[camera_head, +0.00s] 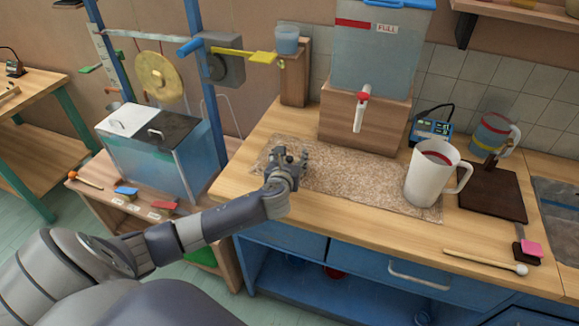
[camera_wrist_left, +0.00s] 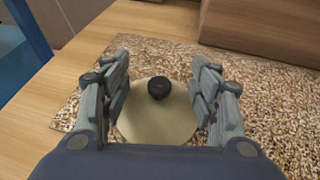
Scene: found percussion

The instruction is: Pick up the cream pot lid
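The cream pot lid (camera_wrist_left: 150,122) lies flat on a speckled mat (camera_wrist_left: 270,110) in the left wrist view, with a round black knob (camera_wrist_left: 158,88) on top. My left gripper (camera_wrist_left: 160,72) is open above the lid, one finger on each side of the knob. Neither finger visibly touches the knob. In the head view my left gripper (camera_head: 290,157) is over the left part of the mat (camera_head: 340,184) and hides the lid there. My right gripper is in neither view.
A white pitcher (camera_head: 428,178) stands at the mat's right end. A wooden block (camera_head: 362,129) under a dispenser tank (camera_head: 375,50) stands behind the mat. A dark board (camera_head: 492,191) and a mallet (camera_head: 485,263) lie farther right. The counter's front strip is mostly clear.

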